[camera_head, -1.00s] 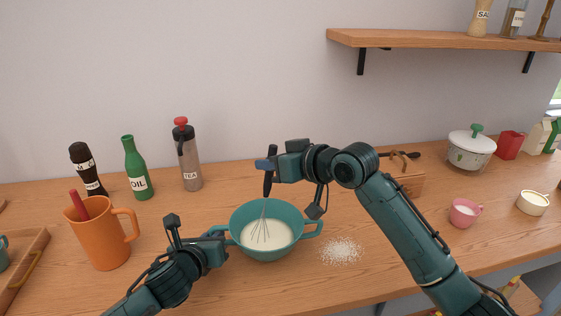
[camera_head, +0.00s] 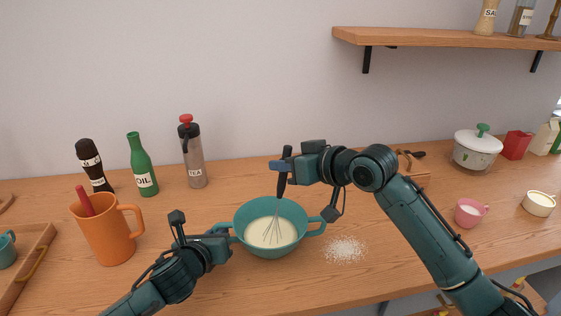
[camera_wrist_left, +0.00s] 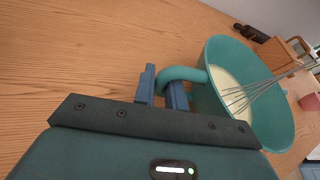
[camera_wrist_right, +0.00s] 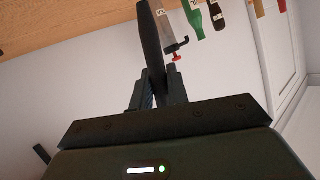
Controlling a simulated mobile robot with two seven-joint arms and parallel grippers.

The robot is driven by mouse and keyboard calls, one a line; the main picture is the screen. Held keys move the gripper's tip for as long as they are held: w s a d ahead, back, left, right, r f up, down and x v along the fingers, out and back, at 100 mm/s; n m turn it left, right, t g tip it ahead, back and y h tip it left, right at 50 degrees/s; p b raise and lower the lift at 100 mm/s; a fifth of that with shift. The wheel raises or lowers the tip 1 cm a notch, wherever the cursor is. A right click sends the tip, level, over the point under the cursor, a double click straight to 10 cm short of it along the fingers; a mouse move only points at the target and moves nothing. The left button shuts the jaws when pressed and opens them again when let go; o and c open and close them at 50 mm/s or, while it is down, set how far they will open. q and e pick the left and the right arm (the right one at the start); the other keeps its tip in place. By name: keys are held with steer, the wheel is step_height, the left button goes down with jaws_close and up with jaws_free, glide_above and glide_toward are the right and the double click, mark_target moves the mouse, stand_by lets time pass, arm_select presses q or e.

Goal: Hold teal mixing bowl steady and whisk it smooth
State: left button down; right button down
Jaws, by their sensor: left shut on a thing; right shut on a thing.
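The teal mixing bowl (camera_head: 312,222) stands on the counter in the head view, with smooth-looking pale cream batter (camera_head: 268,232) inside. It also shows in the left wrist view (camera_wrist_left: 222,60). My left gripper (camera_head: 226,236) is shut on the bowl's left handle, seen between the blue fingers in the left wrist view (camera_wrist_left: 165,90). My right gripper (camera_head: 283,165) is shut on the whisk's black handle (camera_head: 282,185) above the bowl. The whisk's wires (camera_wrist_left: 250,92) reach down into the batter. In the right wrist view the dark handle (camera_wrist_right: 150,40) stands between the fingers.
White powder (camera_head: 345,249) lies spilled right of the bowl. An orange jug (camera_head: 108,240) stands left, with a green oil bottle (camera_head: 142,170) and other bottles behind. A pink cup (camera_head: 470,212), a small dish (camera_head: 538,204) and a lidded pot (camera_head: 476,152) are at right. A shelf (camera_head: 450,38) hangs above.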

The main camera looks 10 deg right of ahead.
steer(key=shift+w+a, duration=0.15)
steer(key=shift+w, duration=0.4)
steer(key=shift+r, duration=0.1)
step_height(320, 180, up, 8)
steer(key=w+d, duration=0.1)
steer(key=shift+d, duration=0.15)
stand_by(0.6)
stand_by(0.4)
steer(key=shift+r, duration=2.5)
